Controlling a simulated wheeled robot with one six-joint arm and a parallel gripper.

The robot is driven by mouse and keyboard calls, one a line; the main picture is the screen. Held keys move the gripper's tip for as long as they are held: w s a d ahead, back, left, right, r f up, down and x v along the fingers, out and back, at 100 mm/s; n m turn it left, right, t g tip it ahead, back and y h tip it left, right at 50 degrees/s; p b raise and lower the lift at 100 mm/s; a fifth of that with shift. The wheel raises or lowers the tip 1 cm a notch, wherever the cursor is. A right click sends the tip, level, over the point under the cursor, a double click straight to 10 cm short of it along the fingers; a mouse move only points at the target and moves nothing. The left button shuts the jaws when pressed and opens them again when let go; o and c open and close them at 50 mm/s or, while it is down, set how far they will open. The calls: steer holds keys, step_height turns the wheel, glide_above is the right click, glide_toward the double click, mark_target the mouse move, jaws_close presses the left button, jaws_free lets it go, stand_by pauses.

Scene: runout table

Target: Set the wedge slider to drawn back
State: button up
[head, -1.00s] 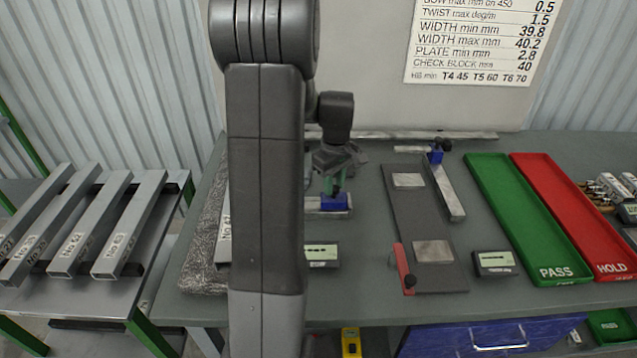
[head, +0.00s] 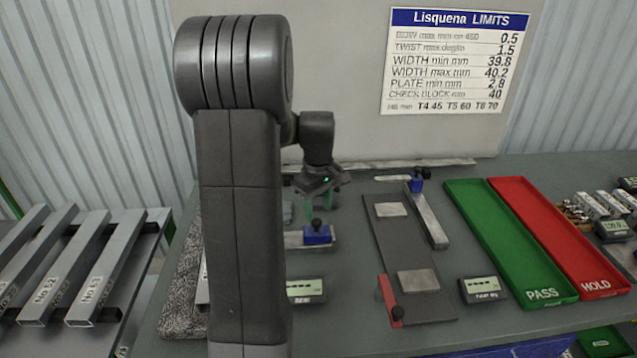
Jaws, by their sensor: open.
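A small blue block with a black knob (head: 317,234) sits near the right end of a short steel bar (head: 292,240), just right of my arm. A second blue block with a black knob (head: 416,184) sits at the far end of a long steel bar (head: 428,220). I cannot tell for certain which one is the wedge slider. My gripper (head: 321,207) points down with its green-tipped fingers apart, empty, just above and behind the nearer blue block. My arm hides the left part of the short bar.
A dark plate (head: 392,240) with two light pads and a red lever (head: 390,298) lies to the right. Small displays (head: 306,290) (head: 484,289) stand near the front. The green PASS tray (head: 505,240) and red HOLD tray (head: 560,240) are further right. Square tubes (head: 95,275) lie on the left rack.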

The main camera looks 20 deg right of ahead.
mark_target(314, 222)
step_height(314, 222, up, 10)
steer(key=shift+r+b, duration=0.25)
steer(key=shift+b, duration=0.1)
steer(key=shift+f, duration=0.15)
step_height(314, 222, down, 14)
steer(key=shift+r+p, duration=0.2)
steer(key=shift+p, duration=0.5)
steer(key=shift+w+a, duration=0.2)
steer(key=shift+a, duration=0.35)
steer(key=shift+s, duration=0.15)
